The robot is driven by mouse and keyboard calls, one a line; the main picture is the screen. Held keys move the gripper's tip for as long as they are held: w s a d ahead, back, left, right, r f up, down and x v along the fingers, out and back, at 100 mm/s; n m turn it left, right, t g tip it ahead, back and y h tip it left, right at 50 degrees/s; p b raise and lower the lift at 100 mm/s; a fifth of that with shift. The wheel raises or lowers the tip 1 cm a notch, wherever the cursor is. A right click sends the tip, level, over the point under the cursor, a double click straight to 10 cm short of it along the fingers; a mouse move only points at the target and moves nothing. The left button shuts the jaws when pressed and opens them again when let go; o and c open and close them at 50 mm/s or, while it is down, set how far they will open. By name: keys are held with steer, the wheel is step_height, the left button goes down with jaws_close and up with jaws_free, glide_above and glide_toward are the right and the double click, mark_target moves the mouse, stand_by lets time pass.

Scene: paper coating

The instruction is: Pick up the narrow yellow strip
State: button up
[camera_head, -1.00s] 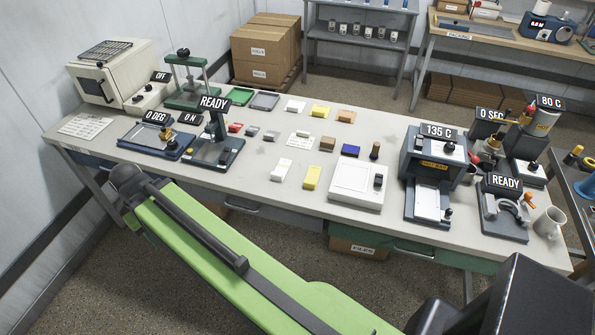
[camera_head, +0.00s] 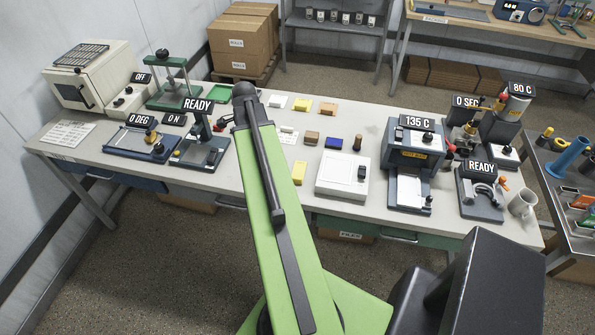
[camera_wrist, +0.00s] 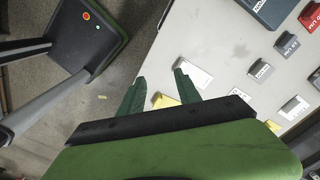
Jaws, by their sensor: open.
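A narrow yellow strip (camera_head: 299,173) lies flat near the front edge of the pale bench, left of a white boxy device. In the wrist view a yellow piece (camera_wrist: 165,101) that looks like this strip lies just beyond my gripper (camera_wrist: 160,79), partly hidden by its jaws and body. My gripper's two green fingers are apart and empty, over the bench edge. A second, wider yellow piece (camera_head: 301,105) lies farther back on the bench. My gripper cannot be made out in the head view, where my green arm crosses the bench.
A white piece (camera_wrist: 193,73) lies beside the yellow one in the wrist view. The white boxy device (camera_head: 342,176) stands right of the strip, with the 135 C press (camera_head: 411,150) farther right. Tan (camera_head: 312,138) and blue (camera_head: 334,142) pieces lie behind the strip.

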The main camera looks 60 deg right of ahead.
steer(key=s+d+r+m+p, duration=0.1)
steer(key=s+d+r+m, duration=0.1)
steer(key=s+d+m, duration=0.75)
steer(key=n+b, duration=0.2)
steer(key=b, duration=1)
glide_above(295, 177)
steer(key=shift+m, duration=0.25)
steer(key=f, duration=1.2)
steer(key=shift+s+d+f, duration=0.1)
steer(key=shift+d+f, duration=0.2)
steer(key=f+b, duration=0.1)
steer(key=b, duration=0.1)
steer(key=f+b, duration=0.1)
steer(key=f, duration=0.1)
steer(key=f+b, duration=0.2)
steer(key=shift+a+f+b, duration=0.15)
steer(key=shift+a+b, duration=0.2)
steer(key=shift+r, duration=0.2)
steer(key=shift+c, duration=0.4)
jaws_close()
